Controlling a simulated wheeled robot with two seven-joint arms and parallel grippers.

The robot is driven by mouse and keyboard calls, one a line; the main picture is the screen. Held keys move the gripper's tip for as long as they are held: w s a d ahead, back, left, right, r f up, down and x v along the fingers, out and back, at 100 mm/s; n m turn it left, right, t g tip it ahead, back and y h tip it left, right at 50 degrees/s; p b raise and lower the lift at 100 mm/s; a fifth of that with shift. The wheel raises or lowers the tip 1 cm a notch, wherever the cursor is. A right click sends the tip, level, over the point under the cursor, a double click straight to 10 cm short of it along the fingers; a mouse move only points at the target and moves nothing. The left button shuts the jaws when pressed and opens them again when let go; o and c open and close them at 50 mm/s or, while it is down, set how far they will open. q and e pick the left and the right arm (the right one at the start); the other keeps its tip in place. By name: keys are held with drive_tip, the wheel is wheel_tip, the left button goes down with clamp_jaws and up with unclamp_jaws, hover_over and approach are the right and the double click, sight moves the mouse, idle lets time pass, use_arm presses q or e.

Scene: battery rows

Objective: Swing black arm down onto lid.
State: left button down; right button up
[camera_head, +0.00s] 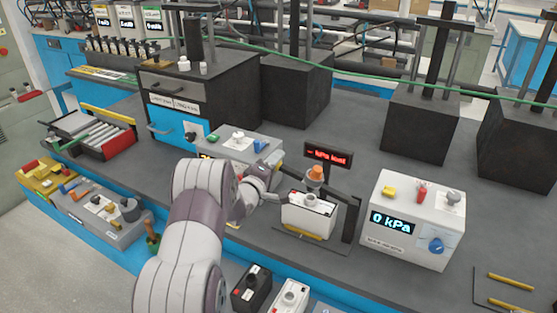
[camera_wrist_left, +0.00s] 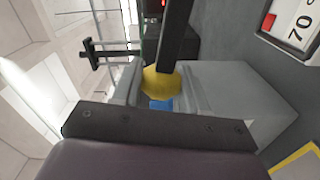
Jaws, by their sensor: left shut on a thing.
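The black arm (camera_head: 343,190) belongs to a test stand with a black post and slopes up to the left above a white battery case (camera_head: 305,222). The case's pale lid (camera_head: 308,200) is beneath it, and an orange piece (camera_head: 316,172) shows above the lid. My left gripper (camera_head: 272,183) is left of the case. In the left wrist view the gripper (camera_wrist_left: 158,90) is shut around a yellow knob (camera_wrist_left: 161,82) at the end of the black arm (camera_wrist_left: 178,38). Contact between arm and lid cannot be made out. My right gripper is not in view.
A red-lettered display (camera_head: 328,156) stands behind the case. A white gauge box (camera_head: 412,222) reading 0 kPa is to the right. Black and white batteries (camera_head: 290,297) stand at the front. A grey box (camera_head: 240,145) with knobs is behind my gripper.

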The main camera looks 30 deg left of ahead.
use_arm(q)
drive_tip(key=shift+n, duration=0.5)
drive_tip(key=f, duration=0.1)
drive_tip(key=f+b, duration=0.1)
drive_tip(key=f, duration=0.1)
drive_tip(key=f+b, duration=0.1)
drive_tip(key=f, duration=0.1)
drive_tip(key=shift+s+a+f, duration=0.1)
drive_tip(key=shift+a+f, duration=0.1)
drive_tip(key=shift+a, duration=0.05)
drive_tip(key=shift+s+f, duration=0.1)
drive_tip(key=shift+f, duration=0.15)
drive_tip(key=c, duration=0.7)
unclamp_jaws()
drive_tip(key=shift+r, duration=0.1)
drive_tip(key=shift+r, duration=0.1)
